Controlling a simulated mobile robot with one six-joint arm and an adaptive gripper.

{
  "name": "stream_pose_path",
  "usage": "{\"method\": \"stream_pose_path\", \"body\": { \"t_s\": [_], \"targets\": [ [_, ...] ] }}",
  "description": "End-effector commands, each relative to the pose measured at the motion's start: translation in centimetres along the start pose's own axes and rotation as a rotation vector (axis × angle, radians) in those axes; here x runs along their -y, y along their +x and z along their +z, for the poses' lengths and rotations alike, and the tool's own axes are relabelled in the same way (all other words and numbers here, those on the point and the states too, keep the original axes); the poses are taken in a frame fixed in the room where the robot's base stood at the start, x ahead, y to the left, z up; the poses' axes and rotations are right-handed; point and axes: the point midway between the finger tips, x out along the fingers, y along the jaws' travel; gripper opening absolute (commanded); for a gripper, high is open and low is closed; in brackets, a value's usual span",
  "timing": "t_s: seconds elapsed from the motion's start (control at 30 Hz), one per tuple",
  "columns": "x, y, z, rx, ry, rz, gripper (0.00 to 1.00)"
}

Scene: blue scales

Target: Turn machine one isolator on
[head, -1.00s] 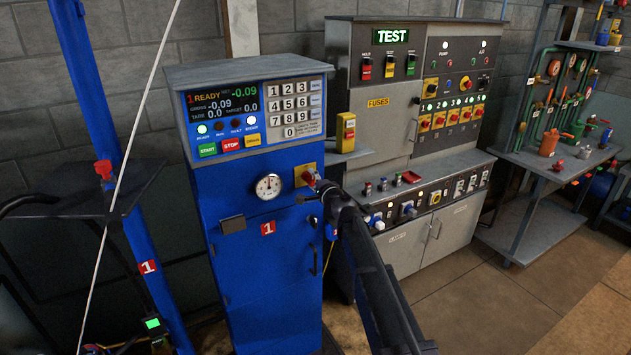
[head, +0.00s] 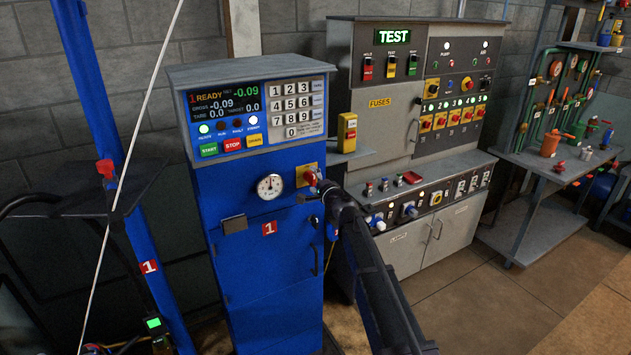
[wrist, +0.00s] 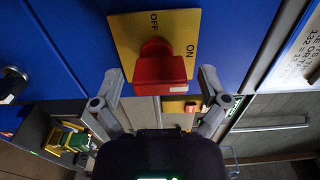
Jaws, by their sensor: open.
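The machine one isolator is a red rotary knob (wrist: 160,66) on a yellow plate (wrist: 190,22) marked OFF and ON, on the front of the blue machine one cabinet (head: 260,255). My gripper (wrist: 156,82) is open in the wrist view, with one finger on each side of the knob. I cannot tell whether either finger touches it. In the wrist view the knob's grip lies toward the ON side of the plate.
A black key-like knob (wrist: 12,82) is left of the isolator in the wrist view. The grey test bench (head: 420,165) with switches and fuses stands close on the right. A blue post (head: 125,165) with a white cable stands at the left.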

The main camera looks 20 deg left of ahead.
Motion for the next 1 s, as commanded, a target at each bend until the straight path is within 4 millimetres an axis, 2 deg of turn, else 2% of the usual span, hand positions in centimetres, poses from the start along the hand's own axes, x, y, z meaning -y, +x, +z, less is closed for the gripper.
{"method": "stream_pose_path", "body": {
  "t_s": [0.17, 0.37, 0.8, 1.0],
  "targets": [
    [0.0, -0.4, 0.0, -0.001, -0.001, 0.0, 0.94],
    [0.0, -2.1, 0.0, -0.002, -0.001, 0.0, 0.94],
    [0.0, -9.0, 0.1, -0.002, 0.0, 0.0, 0.94],
    [0.0, -11.2, 0.2, 0.0, 0.0, 0.0, 0.94]
  ]
}}
